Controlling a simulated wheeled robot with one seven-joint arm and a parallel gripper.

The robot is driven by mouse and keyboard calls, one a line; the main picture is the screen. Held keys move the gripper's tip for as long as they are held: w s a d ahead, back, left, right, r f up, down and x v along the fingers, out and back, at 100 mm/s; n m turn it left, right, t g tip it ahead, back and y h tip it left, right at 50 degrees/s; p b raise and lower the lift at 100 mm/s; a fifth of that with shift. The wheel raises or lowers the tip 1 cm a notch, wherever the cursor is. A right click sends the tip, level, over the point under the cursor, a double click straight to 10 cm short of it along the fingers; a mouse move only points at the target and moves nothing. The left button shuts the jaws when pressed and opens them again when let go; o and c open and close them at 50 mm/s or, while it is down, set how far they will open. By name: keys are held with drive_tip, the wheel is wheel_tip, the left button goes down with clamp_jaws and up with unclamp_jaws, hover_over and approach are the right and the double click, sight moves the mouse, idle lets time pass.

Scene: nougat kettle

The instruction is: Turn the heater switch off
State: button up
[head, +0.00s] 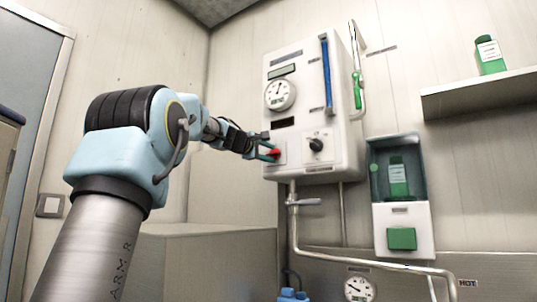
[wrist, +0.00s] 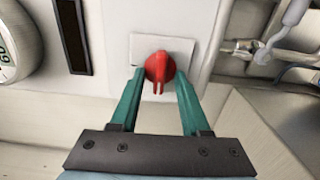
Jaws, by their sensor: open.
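A red rotary knob (head: 274,154) sits on a pale plate at the lower left of the white wall unit's front. I take it for the heater switch, but no label is legible. In the wrist view the red knob (wrist: 160,66) has its ridge pointing towards my gripper. My gripper (head: 267,152) is at the knob, with its two green fingers open. In the wrist view the fingertips (wrist: 160,76) lie on either side of the knob's near part, with small gaps showing. Whether they touch it, I cannot tell.
The white unit (head: 347,100) also carries a round gauge (head: 280,95), a black knob (head: 316,145) and a blue vertical tube (head: 327,75). Pipes with a lever valve (head: 304,202) run below. A green dispenser (head: 400,195) hangs at right, under a shelf (head: 480,94).

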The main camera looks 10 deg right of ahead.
drive_tip(key=b+v, duration=0.5)
drive_tip(key=v, duration=0.5)
drive_tip(key=shift+s+a, duration=0.3)
drive_tip(key=s+a+f+m+g+y+p, duration=0.15)
drive_tip(key=a+f+y, duration=0.25)
drive_tip(key=f, duration=1.4)
drive_tip(key=a+f+m+g+y+p, duration=0.1)
drive_tip(key=a+f+g+y, duration=0.25)
drive_tip(key=f, duration=1.35)
drive_tip(key=s+a+f+m+g+y, duration=0.2)
drive_tip(key=s+a+f, duration=0.3)
drive_tip(key=s+f, duration=0.7)
drive_tip(key=s+a+f+m+g+y+p, duration=0.1)
drive_tip(key=s+a+f+m+g+y, duration=0.2)
drive_tip(key=s+f, duration=0.9)
drive_tip(key=a+m, duration=0.2)
drive_tip(key=shift+a+f+g, duration=0.2)
drive_tip(key=shift+a+g, duration=0.1)
drive_tip(key=shift+m+y, duration=0.25)
